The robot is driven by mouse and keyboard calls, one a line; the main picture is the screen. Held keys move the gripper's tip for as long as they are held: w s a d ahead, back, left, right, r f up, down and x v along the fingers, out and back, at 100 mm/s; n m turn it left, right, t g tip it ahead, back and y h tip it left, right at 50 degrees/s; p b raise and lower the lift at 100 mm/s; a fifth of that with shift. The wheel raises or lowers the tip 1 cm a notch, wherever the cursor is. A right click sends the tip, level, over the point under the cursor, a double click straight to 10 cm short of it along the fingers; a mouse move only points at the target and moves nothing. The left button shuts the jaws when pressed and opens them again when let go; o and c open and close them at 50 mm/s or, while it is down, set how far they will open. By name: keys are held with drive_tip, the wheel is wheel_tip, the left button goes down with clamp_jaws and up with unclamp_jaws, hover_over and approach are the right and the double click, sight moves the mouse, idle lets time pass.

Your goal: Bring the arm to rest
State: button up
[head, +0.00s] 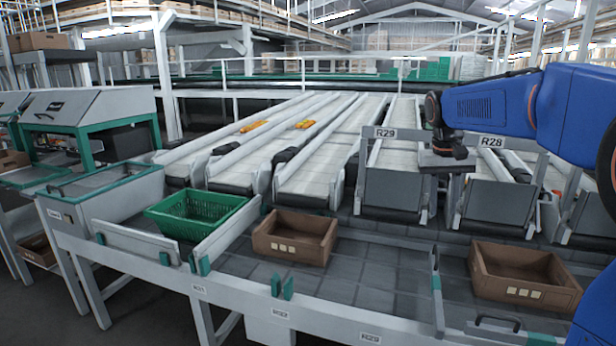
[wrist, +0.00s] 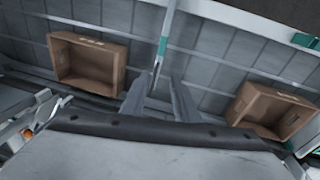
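In the head view the fingers are too small and dark to make out.
Brown crates stand on the bench at the middle (head: 296,238) and right (head: 523,274). A green basket (head: 196,214) is at the left.

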drive_tip(key=s+a+f+n+t, duration=0.1)
drive_tip(key=s+f, duration=0.3)
drive_tip(key=s, duration=0.7)
drive_tip(key=s+a+f+n+t+y, duration=0.1)
drive_tip(key=s+a+f, duration=0.2)
drive_tip(key=s, duration=0.8)
drive_tip(key=s+a+f+n+t, duration=0.1)
drive_tip(key=s+a+f+t, duration=0.1)
drive_tip(key=s+f, duration=0.5)
drive_tip(key=s, duration=0.3)
drive_tip(key=shift+s+a+y, duration=0.3)
drive_tip(key=shift+s+a, duration=0.05)
drive_tip(key=shift+s, duration=0.05)
